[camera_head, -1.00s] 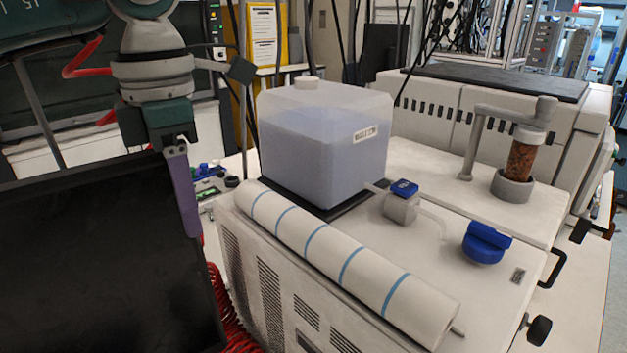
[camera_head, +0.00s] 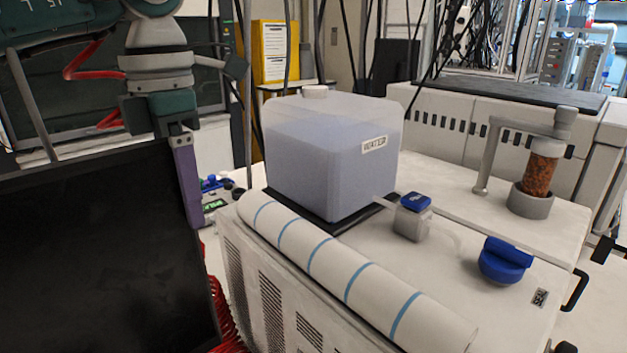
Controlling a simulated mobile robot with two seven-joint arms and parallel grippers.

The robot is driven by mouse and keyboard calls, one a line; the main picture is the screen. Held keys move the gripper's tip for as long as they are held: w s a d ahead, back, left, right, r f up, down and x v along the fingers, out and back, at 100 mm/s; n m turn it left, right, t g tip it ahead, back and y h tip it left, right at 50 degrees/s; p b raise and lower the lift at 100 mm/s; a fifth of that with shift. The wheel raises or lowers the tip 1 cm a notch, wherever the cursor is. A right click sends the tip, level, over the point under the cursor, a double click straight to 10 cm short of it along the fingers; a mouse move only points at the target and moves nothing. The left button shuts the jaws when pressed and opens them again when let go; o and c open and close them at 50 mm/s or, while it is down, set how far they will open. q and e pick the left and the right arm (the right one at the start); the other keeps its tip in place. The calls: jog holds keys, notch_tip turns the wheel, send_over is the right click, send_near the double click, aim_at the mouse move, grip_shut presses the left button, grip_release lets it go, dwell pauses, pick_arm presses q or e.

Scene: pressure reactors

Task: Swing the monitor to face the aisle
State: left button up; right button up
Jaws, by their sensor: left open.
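The monitor (camera_head: 95,255) is a large dark flat panel filling the lower left, its screen side showing and its lower part cut off by the frame. My left gripper (camera_head: 187,185) hangs at the monitor's upper right corner. One purple finger points down along the monitor's right edge, very close to it; I cannot tell whether it touches. The gripper is open. Its other finger is not visible, and the space behind the panel is hidden. My right gripper is not in view.
Right of the monitor stands a white bench unit (camera_head: 465,260) bearing a water tank (camera_head: 325,160), a paper roll (camera_head: 335,265), a blue-capped fitting (camera_head: 505,260) and a column of brown granules (camera_head: 541,175). Red coiled hose (camera_head: 222,310) hangs between monitor and unit.

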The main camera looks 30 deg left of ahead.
pick_arm(q)
jog(key=shift+r, duration=0.1)
notch_tip(320, 180, up, 7)
jog(key=b, duration=0.2)
jog(key=shift+w+r+b, duration=0.1)
jog(key=shift+r+b, duration=0.1)
jog(key=shift+b, duration=0.15)
jog(key=shift+r+p, duration=0.45)
jog(key=shift+r, duration=0.75)
